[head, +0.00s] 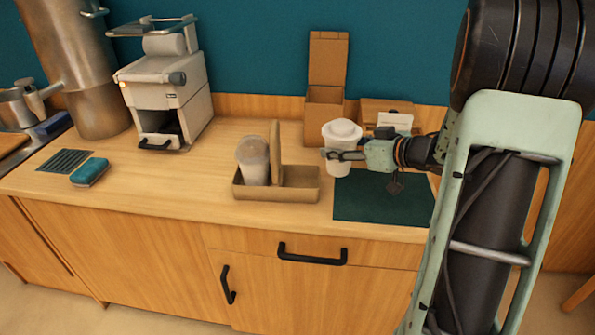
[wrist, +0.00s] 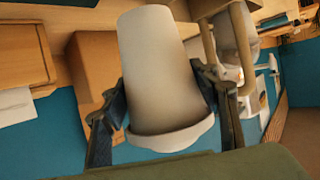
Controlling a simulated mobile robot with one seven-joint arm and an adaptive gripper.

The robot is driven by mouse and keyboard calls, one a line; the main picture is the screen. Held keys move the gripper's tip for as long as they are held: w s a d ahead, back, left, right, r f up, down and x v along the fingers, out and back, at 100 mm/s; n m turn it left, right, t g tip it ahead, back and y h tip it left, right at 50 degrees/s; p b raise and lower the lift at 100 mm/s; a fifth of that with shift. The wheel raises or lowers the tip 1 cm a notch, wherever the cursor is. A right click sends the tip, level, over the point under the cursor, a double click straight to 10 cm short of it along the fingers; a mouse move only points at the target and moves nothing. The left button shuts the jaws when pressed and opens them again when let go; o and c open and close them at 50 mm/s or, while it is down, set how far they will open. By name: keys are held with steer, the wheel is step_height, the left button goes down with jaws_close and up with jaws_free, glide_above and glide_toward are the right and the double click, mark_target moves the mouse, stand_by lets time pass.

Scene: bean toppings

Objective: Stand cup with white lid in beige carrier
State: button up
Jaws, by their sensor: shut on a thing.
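The cup with the white lid (head: 341,150) is upright between the fingers of my gripper (head: 345,155) in the head view. My gripper is shut on it. The cup fills the middle of the wrist view (wrist: 165,75), with a finger on each side. The beige carrier (head: 300,190) stands on the counter to the left of the held cup. A clear-lidded cup (head: 252,160) stands in its left compartment, beside the upright middle divider. The right compartment looks empty. The held cup is to the right of the carrier, apart from it; its exact height above the counter is hard to tell.
A dark green mat (head: 380,203) lies below my gripper. A tall cardboard box (head: 326,75) and a low box (head: 388,112) stand behind. A grinder-like machine (head: 165,90) and a teal sponge (head: 89,172) are at left. The counter in front of the machine is clear.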

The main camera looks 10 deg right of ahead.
steer(key=w+a+b, duration=0.1)
steer(key=w+a, duration=0.1)
steer(key=a, duration=0.8)
steer(key=f, duration=0.2)
steer(key=f+b, duration=0.1)
steer(key=f, duration=0.1)
steer(key=f+b, duration=0.1)
steer(key=f, duration=0.1)
steer(key=shift+w+d+f, duration=0.15)
steer(key=shift+w+f, duration=0.1)
steer(key=shift+a+f, duration=0.2)
steer(key=shift+f+b, duration=0.2)
steer(key=shift+b, duration=0.15)
steer(key=o, duration=0.6)
